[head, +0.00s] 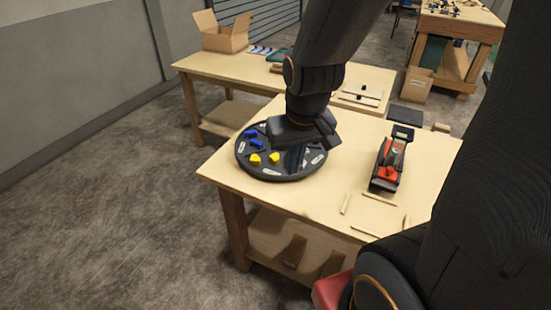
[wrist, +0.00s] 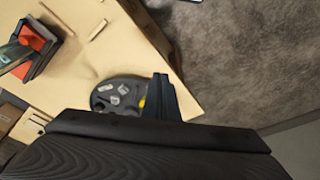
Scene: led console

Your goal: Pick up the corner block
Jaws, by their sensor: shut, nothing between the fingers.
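A round dark tray (head: 262,176) stands near the left corner of the wooden table. Blue blocks (head: 256,143) and yellow blocks (head: 255,159) lie on its left part, with light labels around them. I cannot tell which one is the corner block. My gripper (head: 296,158) is over the right part of the tray, shut and empty, pointing down. The arm and gripper hide part of the tray. In the wrist view, the closed fingers (wrist: 165,98) cover part of the tray (wrist: 98,92), and a bit of yellow (wrist: 142,103) shows beside them.
A red and black tool (head: 388,160) stands on the table (head: 330,200) to the right of the tray. Thin wooden strips (head: 378,199) lie near the front edge. Behind, another table carries an open cardboard box (head: 222,38). Bare tabletop lies between tray and tool.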

